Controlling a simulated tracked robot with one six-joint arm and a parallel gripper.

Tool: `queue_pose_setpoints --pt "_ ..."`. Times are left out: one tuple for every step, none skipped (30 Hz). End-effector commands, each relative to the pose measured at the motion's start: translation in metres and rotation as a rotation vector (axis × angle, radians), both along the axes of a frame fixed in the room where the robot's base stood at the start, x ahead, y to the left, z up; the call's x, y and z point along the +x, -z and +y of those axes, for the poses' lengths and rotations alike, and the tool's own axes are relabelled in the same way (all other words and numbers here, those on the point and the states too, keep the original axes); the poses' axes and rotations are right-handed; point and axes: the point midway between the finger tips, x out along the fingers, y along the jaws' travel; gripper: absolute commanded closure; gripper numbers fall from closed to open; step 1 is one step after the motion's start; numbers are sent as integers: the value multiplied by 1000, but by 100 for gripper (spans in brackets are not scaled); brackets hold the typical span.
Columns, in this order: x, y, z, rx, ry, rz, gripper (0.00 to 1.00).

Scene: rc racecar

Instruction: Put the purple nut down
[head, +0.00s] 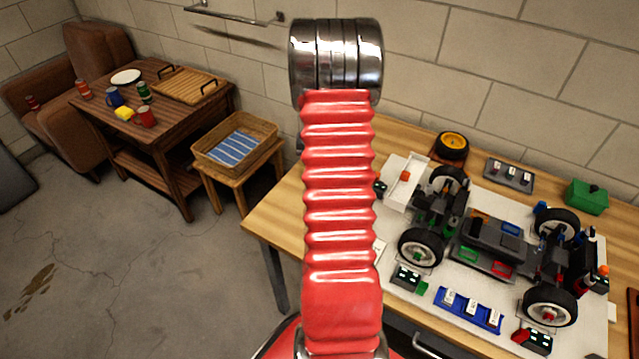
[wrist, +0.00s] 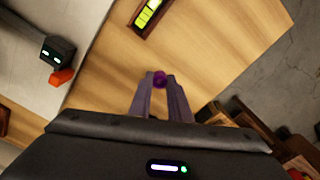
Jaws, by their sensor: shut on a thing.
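The purple nut (wrist: 159,79) is a small purple piece at the tips of my gripper in the wrist view. My gripper (wrist: 160,84) is shut on it, with both grey fingers closed around the nut over the bare wooden workbench top (wrist: 200,45). I cannot tell how high the nut is above the wood. In the head view my red arm stands in front of the bench's left part, and the gripper and nut are hidden there.
A wooden holder with a yellow-green strip (wrist: 151,14) lies ahead of the fingers. A black device (wrist: 57,50) with an orange part sits at left on the white mat. The racecar (head: 485,245) stands on the bench. The bench edge drops to grey floor (wrist: 292,70).

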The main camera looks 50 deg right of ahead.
Motion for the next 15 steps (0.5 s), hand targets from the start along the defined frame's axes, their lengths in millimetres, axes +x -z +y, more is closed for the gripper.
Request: queue_pose_setpoints --pt "0 2 0 1 0 1 100" --pt "0 4 0 2 0 1 100" --pt "0 8 1 2 0 2 100" --pt "-1 12 1 3 0 2 100" --pt "-1 16 1 3 0 2 100" --pt "0 21 1 2 0 2 100" --pt "0 25 1 2 0 2 100" --pt "0 29 1 3 0 2 100" --pt "0 33 1 2 0 2 100" --pt "0 35 1 2 -1 1 100" --pt "0 36 0 1 -1 1 100" --pt "0 37 0 0 -1 0 100" --pt "0 38 0 0 -1 0 100" --pt "0 37 0 0 -1 0 100" --pt "0 37 0 0 -1 0 100"
